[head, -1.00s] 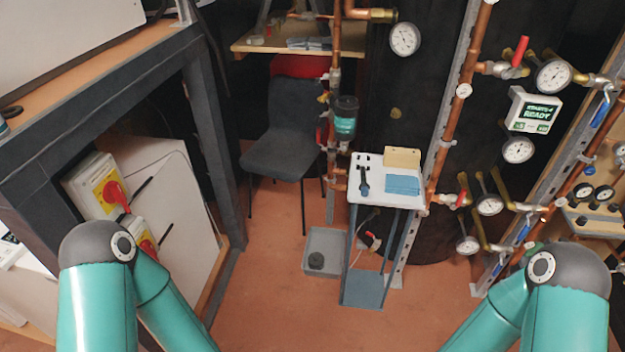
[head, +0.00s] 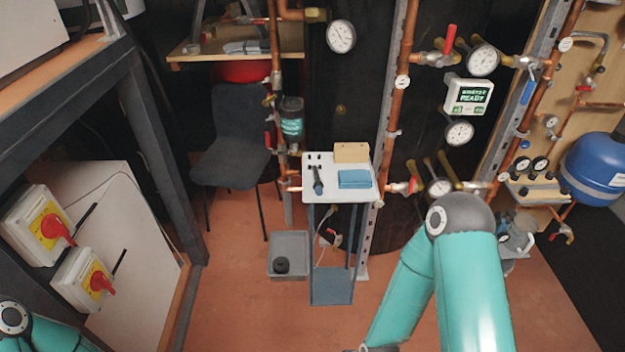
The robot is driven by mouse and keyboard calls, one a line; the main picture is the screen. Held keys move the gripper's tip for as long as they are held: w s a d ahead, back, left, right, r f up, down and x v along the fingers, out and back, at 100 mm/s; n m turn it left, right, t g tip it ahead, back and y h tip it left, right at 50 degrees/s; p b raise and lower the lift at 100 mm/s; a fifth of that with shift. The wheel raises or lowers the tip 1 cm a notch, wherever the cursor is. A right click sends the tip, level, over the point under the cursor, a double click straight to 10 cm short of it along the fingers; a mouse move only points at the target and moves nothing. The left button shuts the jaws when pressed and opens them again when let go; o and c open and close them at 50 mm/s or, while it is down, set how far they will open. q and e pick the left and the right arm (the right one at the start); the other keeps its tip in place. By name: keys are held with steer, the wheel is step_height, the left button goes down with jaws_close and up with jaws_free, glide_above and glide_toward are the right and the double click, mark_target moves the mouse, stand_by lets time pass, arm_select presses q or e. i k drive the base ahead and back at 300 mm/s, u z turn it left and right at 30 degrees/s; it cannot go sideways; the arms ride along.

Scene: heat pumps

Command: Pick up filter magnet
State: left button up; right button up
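I cannot tell for sure which thing is the filter magnet. A dark cylindrical filter (head: 292,122) with a teal label sits on the copper pipe left of the small table. A small black round piece (head: 282,266) lies in a grey tray (head: 302,245) on the floor. On the white tabletop (head: 326,196) lie a dark tool with a blue part (head: 318,181), a folded blue cloth (head: 355,179) and a tan block (head: 351,152). Parts of both my arms show at the bottom, but neither gripper is in view.
A dark frame (head: 160,150) and switch boxes with red knobs (head: 40,226) are at the left. Pipes with gauges and a blue tank (head: 597,172) are at the right. Open reddish floor (head: 240,315) lies in front of the table.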

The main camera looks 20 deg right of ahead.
mark_target(318, 186)
steer(key=i, duration=0.9)
